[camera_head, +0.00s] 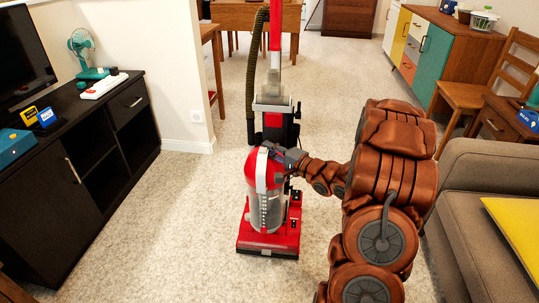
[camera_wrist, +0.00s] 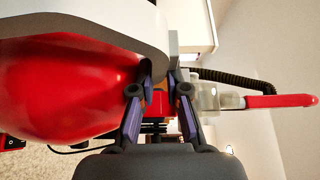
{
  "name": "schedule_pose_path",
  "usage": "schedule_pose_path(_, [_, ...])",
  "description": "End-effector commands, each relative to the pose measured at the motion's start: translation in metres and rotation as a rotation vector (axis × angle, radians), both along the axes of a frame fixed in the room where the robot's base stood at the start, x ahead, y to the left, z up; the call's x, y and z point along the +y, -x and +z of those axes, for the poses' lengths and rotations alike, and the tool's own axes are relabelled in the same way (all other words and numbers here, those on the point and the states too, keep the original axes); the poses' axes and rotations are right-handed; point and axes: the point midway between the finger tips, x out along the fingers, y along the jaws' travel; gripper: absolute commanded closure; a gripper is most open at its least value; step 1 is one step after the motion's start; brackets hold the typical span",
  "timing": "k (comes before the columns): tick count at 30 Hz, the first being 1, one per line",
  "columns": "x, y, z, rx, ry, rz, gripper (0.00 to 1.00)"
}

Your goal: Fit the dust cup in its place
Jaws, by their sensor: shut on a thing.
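The dust cup (camera_head: 266,208) has a red lid with a pale band and a clear grey body. In the head view it is roughly upright, in front of the red and grey vacuum body (camera_head: 275,122) and above the red floor head (camera_head: 268,242). I cannot tell whether it is seated or slightly apart. My gripper (camera_head: 280,156) is at the right of the cup's top, shut on the dust cup. In the wrist view the red lid (camera_wrist: 65,88) fills the left, beside my gripper's fingers (camera_wrist: 160,90). The exact grip is partly hidden.
A black cabinet (camera_head: 132,140) stands at the left, with a wall corner behind it. A sofa (camera_head: 470,190), wooden chair (camera_head: 470,92) and sideboard (camera_head: 440,60) line the right. Carpet (camera_head: 165,215) is clear around the vacuum. A ribbed hose (camera_head: 252,75) runs along the vacuum handle.

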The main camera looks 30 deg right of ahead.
Motion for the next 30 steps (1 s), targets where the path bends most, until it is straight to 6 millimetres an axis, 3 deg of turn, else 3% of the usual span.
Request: schedule_pose_path(30, [-0.051, -0.062, -0.005, -0.004, 0.002, 0.001, 1.0])
